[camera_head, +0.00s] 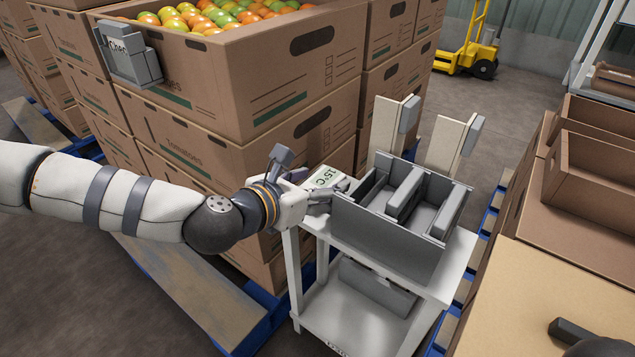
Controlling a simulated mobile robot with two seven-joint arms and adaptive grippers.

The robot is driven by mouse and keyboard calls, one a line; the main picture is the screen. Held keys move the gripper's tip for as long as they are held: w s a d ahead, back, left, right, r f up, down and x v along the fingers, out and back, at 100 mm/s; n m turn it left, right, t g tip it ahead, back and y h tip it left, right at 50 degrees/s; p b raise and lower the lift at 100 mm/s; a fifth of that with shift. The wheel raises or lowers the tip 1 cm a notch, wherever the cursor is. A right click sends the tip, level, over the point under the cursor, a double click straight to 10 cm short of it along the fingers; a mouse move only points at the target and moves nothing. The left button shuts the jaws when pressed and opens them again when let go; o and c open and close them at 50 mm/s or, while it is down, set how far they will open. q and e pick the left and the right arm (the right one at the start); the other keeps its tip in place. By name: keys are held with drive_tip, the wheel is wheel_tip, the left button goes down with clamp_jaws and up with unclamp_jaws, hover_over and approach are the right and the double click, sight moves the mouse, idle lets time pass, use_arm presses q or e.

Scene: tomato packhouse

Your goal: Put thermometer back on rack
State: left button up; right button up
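The thermometer (326,177) is a small pale device with a display reading 15°C, tilted with its face up. My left gripper (318,197) is at its lower left and appears shut on it; the fingertips are partly hidden. The rack (388,243) is a grey open-topped holder with upright dividers and slots, standing on a white cart (452,268). The thermometer is just left of the rack's left corner; I cannot tell whether they touch.
Stacked cartons (285,85) with tomatoes (205,15) stand behind my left arm. Two pale boards (447,143) with grey blocks rise behind the rack. Empty cartons (595,180) are at right. An unclear dark object (572,332) is at lower right. A yellow pallet truck (468,52) stands behind.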

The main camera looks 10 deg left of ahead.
use_arm(q)
drive_tip(key=shift+r, duration=0.1)
drive_tip(key=shift+s+r, duration=0.1)
drive_tip(key=shift+r, duration=0.15)
drive_tip(key=p+v, duration=0.3)
drive_tip(key=v, duration=0.8)
drive_tip(key=shift+s+a, duration=0.2)
drive_tip(key=shift+s, duration=0.15)
